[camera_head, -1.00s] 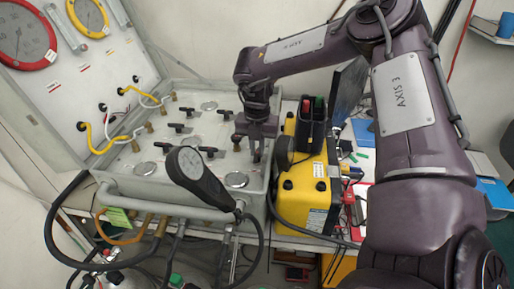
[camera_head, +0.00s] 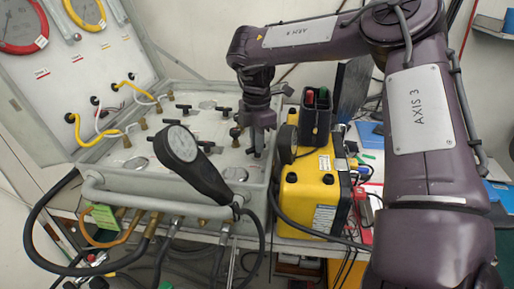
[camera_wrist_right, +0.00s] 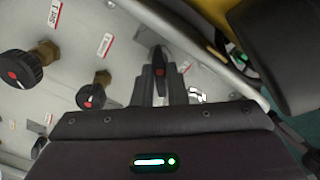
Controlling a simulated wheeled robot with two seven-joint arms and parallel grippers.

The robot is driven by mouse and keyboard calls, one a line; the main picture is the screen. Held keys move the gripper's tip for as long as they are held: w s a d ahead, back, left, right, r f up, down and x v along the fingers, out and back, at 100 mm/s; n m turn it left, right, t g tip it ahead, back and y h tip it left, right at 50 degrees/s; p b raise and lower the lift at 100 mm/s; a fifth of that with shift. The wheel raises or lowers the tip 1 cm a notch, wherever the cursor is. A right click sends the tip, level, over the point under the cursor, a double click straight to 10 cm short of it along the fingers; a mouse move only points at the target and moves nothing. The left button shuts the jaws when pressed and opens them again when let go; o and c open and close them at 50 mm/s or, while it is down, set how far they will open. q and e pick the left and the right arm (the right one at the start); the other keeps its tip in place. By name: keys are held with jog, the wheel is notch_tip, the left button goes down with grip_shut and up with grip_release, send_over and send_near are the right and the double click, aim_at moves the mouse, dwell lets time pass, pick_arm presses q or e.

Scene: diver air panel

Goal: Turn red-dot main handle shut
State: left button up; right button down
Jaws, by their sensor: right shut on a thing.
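The red-dot main handle (camera_wrist_right: 159,56) is a black lever with a red mark, seen in the right wrist view between the two grey fingers of my right gripper (camera_wrist_right: 160,88). The fingers are shut on it, one on each side. In the head view my right gripper (camera_head: 257,148) points down at the right end of the grey valve panel (camera_head: 207,125), and the handle is mostly hidden there by the gripper. My left gripper is in neither view.
Two round black knobs with red marks (camera_wrist_right: 92,96) (camera_wrist_right: 13,72) sit left of the gripper in the wrist view. A yellow case (camera_head: 308,195) stands close to the right.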

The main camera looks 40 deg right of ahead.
jog(key=m+b, duration=0.2)
jog(key=m, duration=0.2)
jog(key=shift+w+f, duration=0.1)
jog(key=shift+m+b, duration=0.75)
jog(key=shift+m, duration=1.05)
jog(key=c, duration=1.5)
grip_release()
jog(key=shift+o, duration=0.2)
jog(key=shift+r, duration=0.2)
notch_tip(320, 180, up, 6)
jog(key=shift+r+p, duration=0.25)
jog(key=shift+p, duration=0.3)
jog(key=shift+r, duration=0.55)
